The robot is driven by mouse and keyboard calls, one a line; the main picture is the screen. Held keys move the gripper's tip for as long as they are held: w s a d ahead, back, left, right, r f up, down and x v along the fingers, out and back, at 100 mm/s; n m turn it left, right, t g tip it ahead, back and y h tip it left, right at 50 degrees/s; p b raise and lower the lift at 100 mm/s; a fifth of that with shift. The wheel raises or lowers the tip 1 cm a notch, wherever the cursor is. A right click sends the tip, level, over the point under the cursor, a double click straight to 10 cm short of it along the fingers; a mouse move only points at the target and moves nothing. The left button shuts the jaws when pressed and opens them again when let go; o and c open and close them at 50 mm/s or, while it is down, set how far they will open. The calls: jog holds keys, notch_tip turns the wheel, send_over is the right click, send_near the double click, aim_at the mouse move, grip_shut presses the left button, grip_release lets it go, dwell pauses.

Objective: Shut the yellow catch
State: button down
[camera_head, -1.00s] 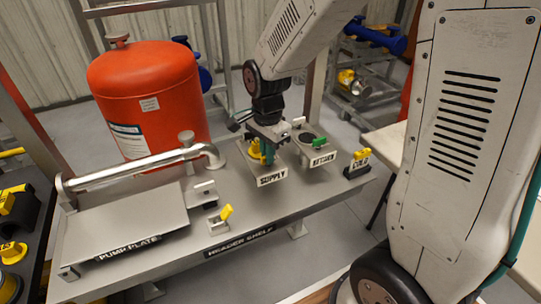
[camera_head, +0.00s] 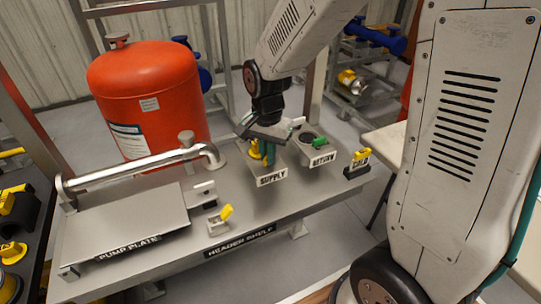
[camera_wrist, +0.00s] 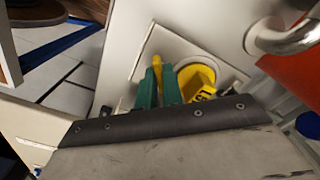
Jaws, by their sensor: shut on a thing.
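My gripper (camera_head: 266,152) is at the SUPPLY holder (camera_head: 270,180) on the header shelf. In the wrist view its teal fingertips (camera_wrist: 159,88) are shut on a narrow yellow handle (camera_wrist: 158,72), beside a round yellow body (camera_wrist: 196,80) with a small label. That yellow part (camera_head: 254,149) is partly hidden behind my gripper in the head view. A small catch with a raised yellow lever (camera_head: 226,212) stands near the front edge of the shelf, on a pale base (camera_head: 217,227). My gripper is apart from it, to its right and farther back.
The RETURN holder (camera_head: 322,160) with a green lever (camera_head: 318,142) is close on the right. A small yellow-topped part (camera_head: 361,154) stands at the shelf's right end. A red tank (camera_head: 145,90) stands behind, and a metal pipe (camera_head: 130,168) runs along the left.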

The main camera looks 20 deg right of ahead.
jog(key=shift+n, duration=1.2)
jog(key=n, duration=0.3)
jog(key=shift+n, duration=1.9)
jog(key=c, duration=1.5)
grip_release()
jog(key=shift+n, duration=0.4)
jog(key=shift+c, duration=0.2)
